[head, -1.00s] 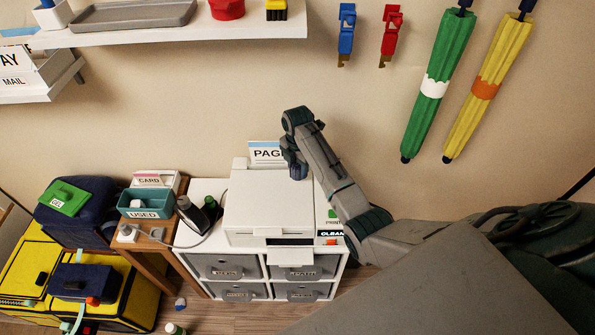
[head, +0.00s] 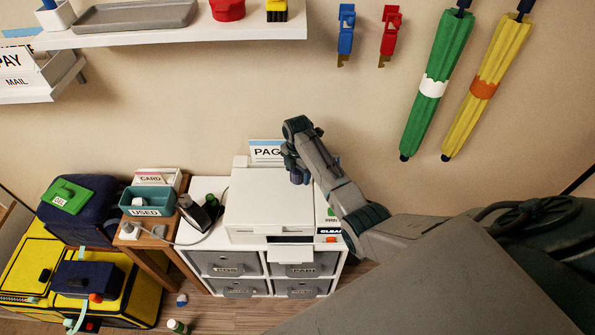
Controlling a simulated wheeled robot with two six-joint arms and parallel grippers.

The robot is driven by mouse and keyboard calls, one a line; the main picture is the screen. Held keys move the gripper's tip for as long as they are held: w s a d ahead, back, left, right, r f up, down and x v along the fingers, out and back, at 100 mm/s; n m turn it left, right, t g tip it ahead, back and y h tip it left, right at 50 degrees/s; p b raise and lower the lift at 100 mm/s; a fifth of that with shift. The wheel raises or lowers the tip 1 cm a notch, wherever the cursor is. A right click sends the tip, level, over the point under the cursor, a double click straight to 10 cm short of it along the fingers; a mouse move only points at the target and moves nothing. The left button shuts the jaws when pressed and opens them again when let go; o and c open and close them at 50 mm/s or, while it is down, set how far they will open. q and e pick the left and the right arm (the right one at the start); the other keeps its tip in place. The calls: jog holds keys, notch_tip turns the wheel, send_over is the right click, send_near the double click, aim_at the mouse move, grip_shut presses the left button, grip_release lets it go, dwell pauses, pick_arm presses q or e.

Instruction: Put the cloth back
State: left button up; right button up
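I cannot make out a cloth in the head view. My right gripper (head: 297,170) hangs over the back right part of the white printer's top (head: 262,205), fingers pointing down. It is small and partly hidden by its own wrist, so I cannot tell whether it is open or shut, or holds anything. My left gripper is not in view.
The printer stands on a white cabinet with grey drawers (head: 225,263). A wooden side table holds a teal box marked USED (head: 146,202). Yellow and navy bags (head: 88,279) lie at the left. A shelf (head: 180,32) and hanging umbrellas (head: 437,85) are on the wall.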

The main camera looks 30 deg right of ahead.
jog(key=shift+r, duration=0.2)
notch_tip(320, 180, up, 12)
jog(key=shift+f+b, duration=0.1)
jog(key=shift+b, duration=1)
